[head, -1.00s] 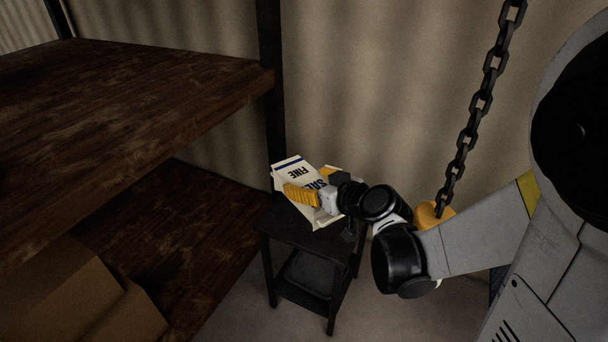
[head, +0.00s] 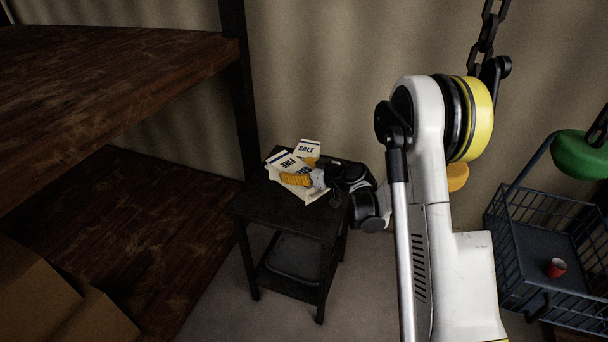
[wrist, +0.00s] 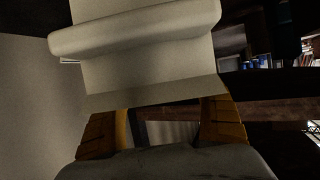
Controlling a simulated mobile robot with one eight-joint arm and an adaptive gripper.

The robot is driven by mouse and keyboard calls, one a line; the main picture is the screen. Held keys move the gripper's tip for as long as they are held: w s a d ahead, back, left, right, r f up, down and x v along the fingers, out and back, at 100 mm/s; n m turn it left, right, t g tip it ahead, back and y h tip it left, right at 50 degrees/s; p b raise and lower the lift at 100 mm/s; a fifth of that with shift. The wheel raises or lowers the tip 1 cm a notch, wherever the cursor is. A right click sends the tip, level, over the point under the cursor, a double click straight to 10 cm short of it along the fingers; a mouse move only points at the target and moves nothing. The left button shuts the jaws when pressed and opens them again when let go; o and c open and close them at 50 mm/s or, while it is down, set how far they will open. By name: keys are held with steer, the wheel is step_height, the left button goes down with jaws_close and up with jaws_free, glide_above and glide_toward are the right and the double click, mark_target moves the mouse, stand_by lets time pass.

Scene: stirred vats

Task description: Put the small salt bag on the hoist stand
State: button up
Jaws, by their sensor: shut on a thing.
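A white bag (head: 285,164) with a blue stripe and the word FINE is tilted over the black stand (head: 262,209). My gripper (head: 305,171) is shut on this bag, with one yellow finger across its front and another behind. In the wrist view the bag (wrist: 145,60) rises pale between the yellow fingers (wrist: 160,125). A second white bag (head: 309,147), marked SALT, shows behind it over the stand. Whether the held bag touches the stand top, and which bag is smaller, I cannot tell.
A dark wooden shelf unit (head: 120,85) stands to the left, with cardboard boxes (head: 35,300) low down. A chain (head: 487,35) hangs at the right, behind my arm. A blue wire basket (head: 535,245) holding a red cup (head: 556,268) is at the far right, below a green object (head: 580,155).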

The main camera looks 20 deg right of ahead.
steer(key=shift+y, duration=0.3)
steer(key=w+f, duration=0.3)
steer(key=shift+w+a+f+b, duration=0.1)
steer(key=shift+w+b, duration=0.05)
steer(key=shift+b, duration=0.15)
steer(key=shift+f+b, duration=1.6)
steer(key=shift+f, duration=1.75)
steer(key=shift+f, duration=0.45)
steer(key=o, duration=1.5)
steer(key=shift+n, duration=0.3)
